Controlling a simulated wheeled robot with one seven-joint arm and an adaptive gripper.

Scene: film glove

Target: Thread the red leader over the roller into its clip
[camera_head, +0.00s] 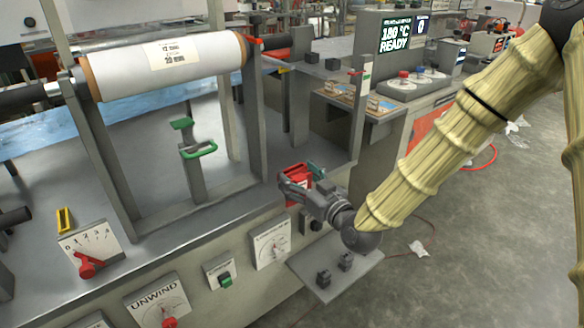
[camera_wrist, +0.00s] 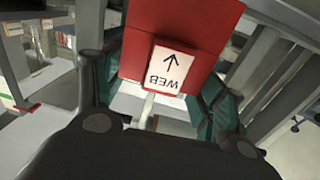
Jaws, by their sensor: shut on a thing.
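My gripper (camera_head: 308,183) is at the front right of the machine, shut on the red leader (camera_head: 296,171). In the wrist view, the leader (camera_wrist: 195,22) is a flat red piece between the teal fingers (camera_wrist: 165,95), with a white label reading WEB and an arrow. Its far end runs out of that view. A large white film roll (camera_head: 150,65) is mounted at the upper left, apart from the leader. A green bracket (camera_head: 199,150) stands on a grey post left of my gripper. I cannot tell which part is the roller or the clip.
Grey uprights (camera_head: 255,120) stand left of my gripper. A small shelf (camera_head: 335,275) with dark blocks is below it. A front panel carries dials (camera_head: 270,245) and a red lever (camera_head: 90,264). A bench with a display (camera_head: 396,35) is behind right. Open floor lies at right.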

